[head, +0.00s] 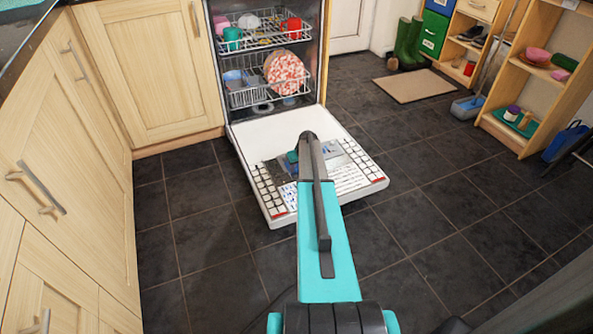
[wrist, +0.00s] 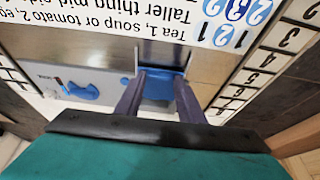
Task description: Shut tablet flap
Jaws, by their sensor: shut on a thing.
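The dishwasher door (head: 275,128) is folded down flat, its inner face up, with printed labels along its edges. A grey dispenser panel (wrist: 50,76) is set in the door. The blue tablet flap (wrist: 160,88) shows between the two dark fingers of my gripper (wrist: 157,80) in the wrist view. The fingers are closed on it, one at each side. I cannot tell how far the flap stands from its seat. In the head view my arm hides most of the dispenser and the flap.
A blue knob (wrist: 82,92) sits on the panel beside the flap. Racks with dishes (head: 285,70) stand inside the dishwasher. Wooden cabinets (head: 150,75) line the left. Dark tiled floor (head: 440,195) is clear to the right, before an open shelf (head: 545,75).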

